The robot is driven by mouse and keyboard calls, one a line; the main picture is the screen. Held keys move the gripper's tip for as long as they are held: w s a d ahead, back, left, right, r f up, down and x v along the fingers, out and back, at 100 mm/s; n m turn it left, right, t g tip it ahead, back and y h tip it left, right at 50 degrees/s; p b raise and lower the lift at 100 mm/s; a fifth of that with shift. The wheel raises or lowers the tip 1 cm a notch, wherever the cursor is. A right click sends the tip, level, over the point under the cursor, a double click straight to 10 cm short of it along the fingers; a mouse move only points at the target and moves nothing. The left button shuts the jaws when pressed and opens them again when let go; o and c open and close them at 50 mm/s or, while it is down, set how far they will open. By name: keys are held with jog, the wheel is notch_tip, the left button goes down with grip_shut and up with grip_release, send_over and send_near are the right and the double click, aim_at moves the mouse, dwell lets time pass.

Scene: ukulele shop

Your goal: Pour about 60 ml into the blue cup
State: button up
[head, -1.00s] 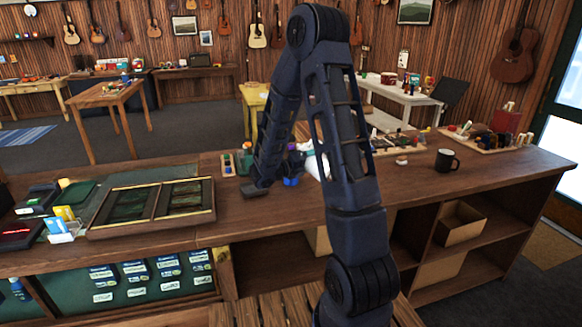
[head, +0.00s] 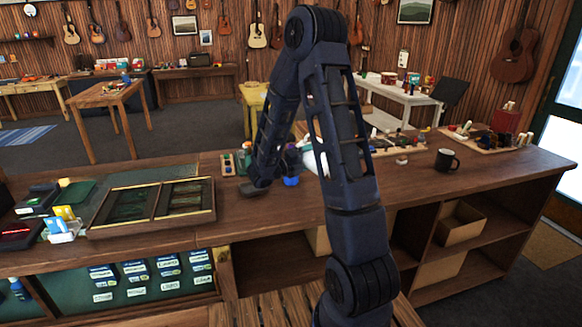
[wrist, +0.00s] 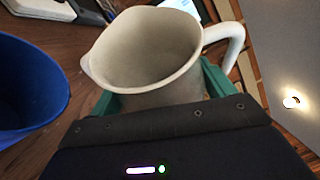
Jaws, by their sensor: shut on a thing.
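The blue cup (wrist: 30,88) stands at the left edge of the wrist view, partly cut off. In the head view the blue cup (head: 291,180) shows small on the counter beside my arm. My gripper (wrist: 160,98) has green fingers shut on a white jug (wrist: 145,60) with its handle to the right and its spout on the left, toward the cup. The jug and cup look apart. I cannot make out liquid in the jug, and the cup's bottom is hidden. In the head view the white jug (head: 316,160) is mostly behind my arm.
The wooden counter (head: 410,180) also holds a black mug (head: 446,160) at the right, wooden trays of small parts behind, and a framed display case (head: 150,205) at the left. The counter is clear between my arm and the mug.

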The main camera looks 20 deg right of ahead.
jog(key=shift+w+a+r+n, duration=0.3)
jog(key=shift+w+a+n, duration=0.1)
jog(key=shift+n, duration=0.1)
dwell(1.8)
jog(key=shift+d, duration=0.1)
jog(key=shift+s+d+f+m, duration=0.4)
jog(key=shift+s+d+m, duration=0.1)
jog(key=shift+s+m, duration=0.2)
jog(key=shift+s+d+f+m+g+y, duration=0.1)
jog(key=shift+f+m+g+y, duration=0.2)
jog(key=shift+m, duration=0.1)
jog(key=shift+f+m+y, duration=0.3)
jog(key=shift+f+m, duration=0.05)
jog(key=shift+m, duration=0.25)
jog(key=shift+s+d+r+m+y, duration=0.1)
jog(key=shift+s+r+m+y, duration=0.15)
jog(key=shift+m, duration=0.35)
jog(key=shift+w, duration=0.1)
jog(key=shift+f, duration=0.1)
